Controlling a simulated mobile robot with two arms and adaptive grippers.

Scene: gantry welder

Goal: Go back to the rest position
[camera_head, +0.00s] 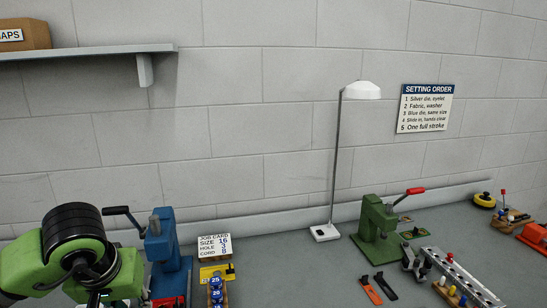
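My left arm, green with black joint rings, fills the lower left corner. Its lower end is cut off by the bottom edge, and no gripper fingers can be made out. My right arm and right gripper do not show.
A lamp (335,170), a green press (376,232) and a metal rail (458,276) stand farther right. A shelf (90,52) juts from the wall.

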